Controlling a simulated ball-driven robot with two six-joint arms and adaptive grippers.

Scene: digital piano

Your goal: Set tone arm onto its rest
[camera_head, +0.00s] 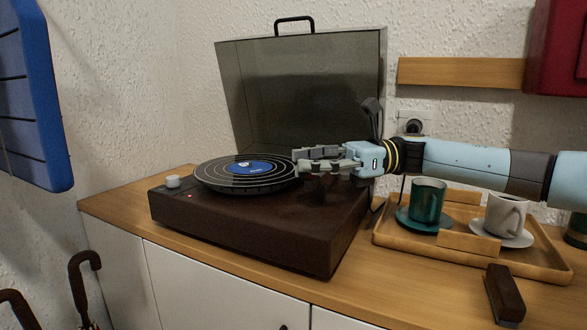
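A dark brown turntable (255,232) stands on the wooden cabinet top with a black record (225,178) with a blue label on its platter. My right gripper (300,162) reaches in from the right, low over the right side of the turntable, with its fingertips by the record's right edge. The tone arm and its rest cannot be made out; the gripper covers that part of the deck. The gap between the fingers is too small to read, and I cannot tell whether they hold anything. My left gripper is out of view.
The turntable's smoky lid (300,85) stands open behind the platter. A wooden tray (395,240) to the right holds a green cup (428,203) and a white cup (505,214) on saucers. A dark brown block (505,293) lies in front of the tray.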

